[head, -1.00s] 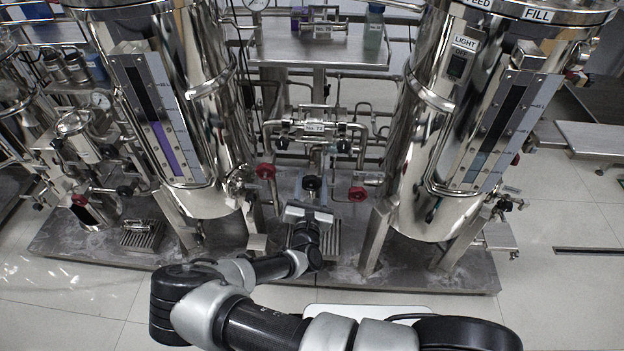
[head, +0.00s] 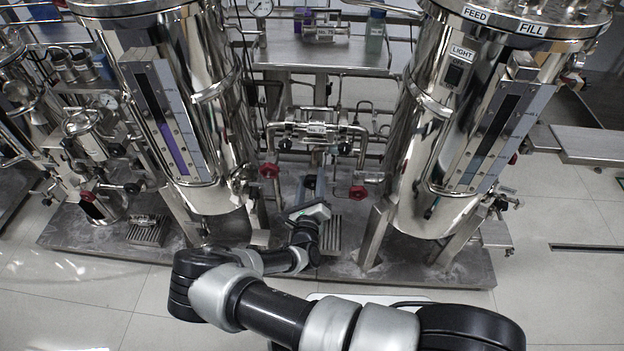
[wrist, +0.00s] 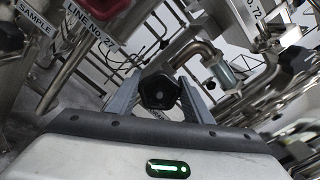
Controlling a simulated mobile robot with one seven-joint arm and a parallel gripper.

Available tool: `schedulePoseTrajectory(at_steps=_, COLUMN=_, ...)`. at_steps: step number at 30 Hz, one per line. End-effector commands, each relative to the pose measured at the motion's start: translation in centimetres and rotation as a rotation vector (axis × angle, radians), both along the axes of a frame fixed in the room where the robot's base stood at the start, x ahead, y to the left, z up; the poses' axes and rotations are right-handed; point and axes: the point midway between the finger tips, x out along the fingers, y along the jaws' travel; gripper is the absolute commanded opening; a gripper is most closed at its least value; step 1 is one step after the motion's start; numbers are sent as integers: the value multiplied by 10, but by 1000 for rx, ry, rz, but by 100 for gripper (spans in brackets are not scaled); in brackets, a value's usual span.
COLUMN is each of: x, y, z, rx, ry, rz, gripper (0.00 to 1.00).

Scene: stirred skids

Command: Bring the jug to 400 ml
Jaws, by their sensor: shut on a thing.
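My gripper (head: 310,190) is at the low pipework between the two steel tanks, with its body tilted. In the wrist view its two fingers (wrist: 158,95) are shut on a black valve knob (wrist: 160,91), one on each side of it. In the head view my gripper mostly hides that knob. A bent pipe with a clear-ended spout (wrist: 222,73) shows right of the knob in the wrist view. I cannot make out a jug or any 400 ml mark in either view. A label reading LINE No. 27 (wrist: 88,22) hangs at the upper left.
The left tank (head: 205,110) has a gauge with a purple column (head: 172,148). The right tank (head: 425,125) carries FEED, FILL and LIGHT labels. Red valve knobs (head: 269,171) and (head: 358,192) flank my gripper closely. A slotted drain (head: 331,234) lies on the skid base.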

Motion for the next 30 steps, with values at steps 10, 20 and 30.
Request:
schedulePoseTrajectory(at_steps=10, x=-1, y=1, z=-3, rx=-329, ry=13, rz=-1, gripper=24)
schedulePoseTrajectory(at_steps=20, x=-1, y=1, z=-6, rx=-615, ry=25, rz=-2, gripper=24)
schedulePoseTrajectory(at_steps=30, x=-1, y=1, z=-7, rx=-798, ry=30, rz=-1, gripper=24)
